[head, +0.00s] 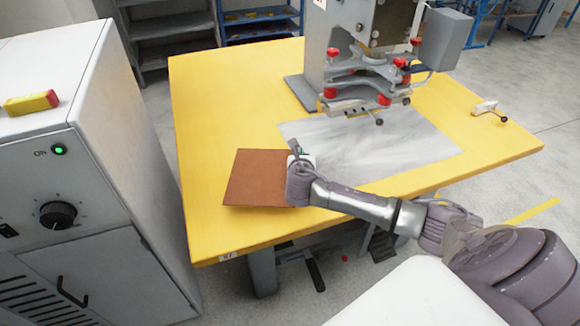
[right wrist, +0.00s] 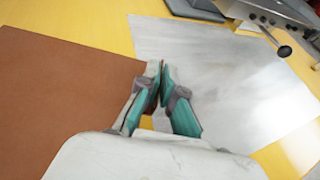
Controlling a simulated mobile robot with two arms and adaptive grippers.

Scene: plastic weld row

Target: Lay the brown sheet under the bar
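The brown sheet (head: 258,178) lies flat on the yellow table, left of the grey sheet; it fills the left of the right wrist view (right wrist: 65,95). The bar (head: 355,104) is low on the front of the welding machine, beyond the grey sheet. My right gripper (head: 296,146) is low at the brown sheet's right edge. In the right wrist view its fingertips (right wrist: 161,68) are together with no sheet visible between them. I cannot tell whether they touch the brown sheet. My left gripper is out of view.
The grey sheet (head: 395,150) covers the table in front of the welding machine (head: 350,55). Red knobs and dark ball ends stick out around the bar. A small clamp-like tool (head: 489,109) lies at the right. The yellow table (head: 215,110) is clear at the left.

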